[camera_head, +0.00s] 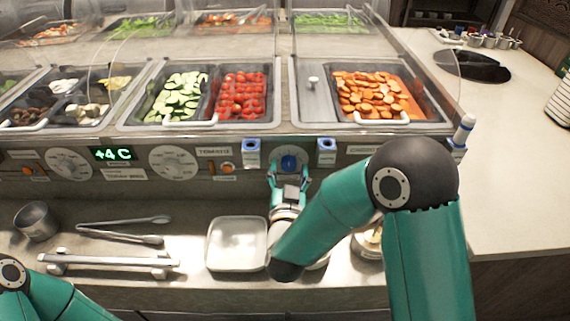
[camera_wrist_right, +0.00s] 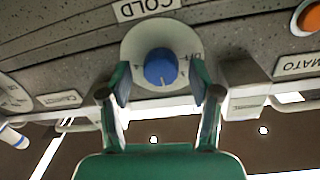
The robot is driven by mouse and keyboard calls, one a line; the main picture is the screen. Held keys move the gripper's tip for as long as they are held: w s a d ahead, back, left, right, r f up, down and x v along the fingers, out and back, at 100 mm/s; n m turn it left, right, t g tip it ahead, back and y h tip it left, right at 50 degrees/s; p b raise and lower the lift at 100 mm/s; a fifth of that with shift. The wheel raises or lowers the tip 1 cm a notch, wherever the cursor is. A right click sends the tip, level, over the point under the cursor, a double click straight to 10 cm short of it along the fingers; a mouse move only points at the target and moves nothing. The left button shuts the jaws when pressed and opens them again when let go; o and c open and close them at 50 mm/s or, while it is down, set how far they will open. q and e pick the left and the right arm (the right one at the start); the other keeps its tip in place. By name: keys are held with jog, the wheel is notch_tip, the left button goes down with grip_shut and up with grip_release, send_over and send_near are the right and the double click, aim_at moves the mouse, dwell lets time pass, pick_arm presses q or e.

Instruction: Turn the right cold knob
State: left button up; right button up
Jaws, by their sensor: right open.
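The right cold knob is a blue knob (camera_head: 289,162) on a round pale dial, on the front panel below the food wells. In the right wrist view the blue knob (camera_wrist_right: 161,67) sits on its dial, under a COLD label (camera_wrist_right: 146,8). My right gripper (camera_head: 289,172) is at the dial with its fingers spread. In the wrist view the fingertips of the right gripper (camera_wrist_right: 160,84) stand on either side of the lower part of the knob, with gaps visible. My left gripper is not in view; only part of my left arm shows at the lower left.
Two blue-topped brackets (camera_head: 251,152) and (camera_head: 327,150) flank the dial closely. Other dials (camera_head: 173,162) and a 4C display (camera_head: 114,154) are to the left. A white tray (camera_head: 237,244), tongs (camera_head: 126,230) and a metal cup (camera_head: 36,221) lie on the lower counter.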

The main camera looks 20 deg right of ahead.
jog(key=c, duration=1.1)
jog(key=shift+f+b, duration=0.1)
jog(key=shift+b, duration=0.35)
jog(key=shift+c, duration=0.2)
jog(key=m+b, duration=0.7)
jog(key=b, duration=0.4)
jog(key=shift+f, duration=0.1)
jog(key=shift+m+b, duration=0.8)
jog(key=shift+b, duration=0.25)
jog(key=o, duration=1.1)
jog(key=shift+r, duration=0.2)
jog(key=shift+o, duration=0.2)
